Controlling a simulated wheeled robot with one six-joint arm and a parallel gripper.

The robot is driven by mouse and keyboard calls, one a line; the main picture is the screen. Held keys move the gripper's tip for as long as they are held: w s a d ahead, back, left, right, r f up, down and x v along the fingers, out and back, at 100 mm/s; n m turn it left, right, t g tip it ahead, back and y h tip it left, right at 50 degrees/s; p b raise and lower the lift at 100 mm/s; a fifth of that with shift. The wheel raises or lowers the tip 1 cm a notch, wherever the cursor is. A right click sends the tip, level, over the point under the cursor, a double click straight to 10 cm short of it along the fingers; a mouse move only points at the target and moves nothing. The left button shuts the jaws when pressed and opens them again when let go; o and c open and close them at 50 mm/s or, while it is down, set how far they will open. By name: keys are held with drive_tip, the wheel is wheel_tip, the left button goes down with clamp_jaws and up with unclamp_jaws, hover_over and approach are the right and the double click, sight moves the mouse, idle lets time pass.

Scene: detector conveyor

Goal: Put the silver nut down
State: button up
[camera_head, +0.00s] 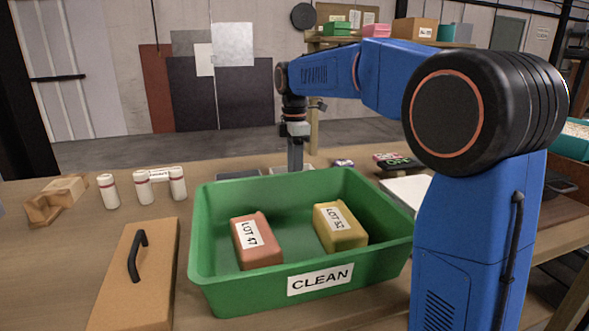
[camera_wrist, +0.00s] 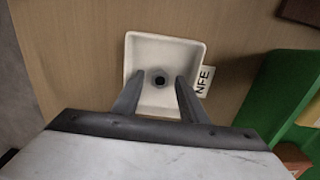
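The silver nut (camera_wrist: 159,79) shows in the wrist view as a small grey ring with a dark centre, over the floor of a small white tray (camera_wrist: 190,44). My gripper (camera_wrist: 158,77) points down at the tray, one finger on each side of the nut with a visible gap to each. It is open. In the head view my gripper (camera_head: 295,167) is low behind the green bin, at the white tray (camera_head: 307,168). The nut is hidden there.
The green CLEAN bin (camera_head: 235,302) holds a red LOT 47 block (camera_head: 258,255) and a yellow LOT 32 block (camera_head: 345,237). A dark tray (camera_head: 238,174) is left of the white one.

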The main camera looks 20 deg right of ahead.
drive_tip(key=shift+r, duration=0.1)
wheel_tip(320, 180, up, 12)
idle(0.6)
